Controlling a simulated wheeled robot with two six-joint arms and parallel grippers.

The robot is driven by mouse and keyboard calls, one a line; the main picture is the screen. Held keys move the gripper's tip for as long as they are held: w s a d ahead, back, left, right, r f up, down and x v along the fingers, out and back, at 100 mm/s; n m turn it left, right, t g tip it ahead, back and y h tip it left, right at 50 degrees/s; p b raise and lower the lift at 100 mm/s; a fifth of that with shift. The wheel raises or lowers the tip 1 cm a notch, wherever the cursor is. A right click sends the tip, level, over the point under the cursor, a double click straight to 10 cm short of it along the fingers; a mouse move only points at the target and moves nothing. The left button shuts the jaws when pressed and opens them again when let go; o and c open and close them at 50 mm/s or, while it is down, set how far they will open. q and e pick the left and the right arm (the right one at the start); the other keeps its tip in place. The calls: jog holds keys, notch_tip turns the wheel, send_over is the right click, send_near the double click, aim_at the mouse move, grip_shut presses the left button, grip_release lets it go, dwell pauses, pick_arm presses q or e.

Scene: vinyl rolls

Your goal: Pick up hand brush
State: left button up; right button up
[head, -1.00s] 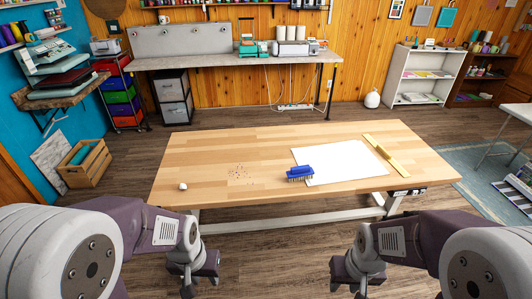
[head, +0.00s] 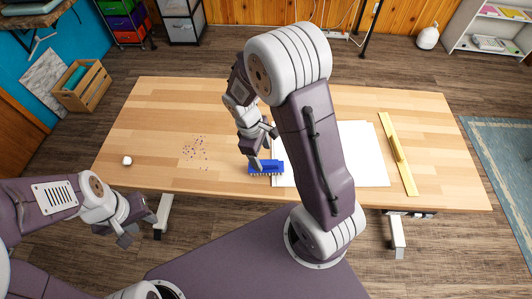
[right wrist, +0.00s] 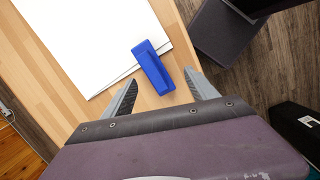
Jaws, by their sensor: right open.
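The blue hand brush (head: 266,168) lies near the front edge of the wooden table (head: 130,110), partly beside the left edge of the white sheet. It also shows in the right wrist view (right wrist: 153,68), lying between the two open fingers, near their tips. My right gripper (head: 262,152) is open and empty, reaching down over the brush from the table side; I cannot tell if it touches. My left gripper (head: 138,222) is off the table's front edge at lower left, away from the brush; its jaws are too small to read.
A white sheet (head: 360,155) lies on the table right of the brush, with a yellow ruler-like tool (head: 398,155) at its right. Purple specks (head: 195,150) are scattered left of the brush. A small white object (head: 127,160) sits at the left. The table's left part is mostly clear.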

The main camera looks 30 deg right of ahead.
aim_at(265, 162)
jog(key=shift+w+d+f+n+g+h, duration=0.15)
jog(key=shift+w+f+n+h, duration=0.1)
jog(key=shift+w+n, duration=0.3)
jog(key=shift+w+f+n+g+h, duration=0.2)
jog(key=shift+w+n, duration=0.2)
jog(key=shift+n, duration=0.15)
jog(key=shift+w+f+n, duration=0.15)
jog(key=shift+w+n, duration=0.05)
jog(key=shift+n, duration=0.3)
jog(key=shift+a+h, duration=0.2)
jog(key=shift+h, duration=0.05)
jog(key=x, duration=0.3)
jog(key=shift+s+d+f, duration=0.25)
jog(key=shift+d+f, duration=0.05)
jog(key=shift+w+f, duration=0.15)
jog(key=shift+f, duration=0.15)
jog(key=x, duration=0.5)
jog(key=shift+a, duration=0.35)
jog(key=shift+w+f, duration=0.15)
jog(key=c, duration=0.6)
grip_shut()
pick_arm(q)
jog(key=shift+s+a+r, duration=0.25)
jog(key=shift+a+r, duration=0.1)
jog(key=shift+a, duration=0.1)
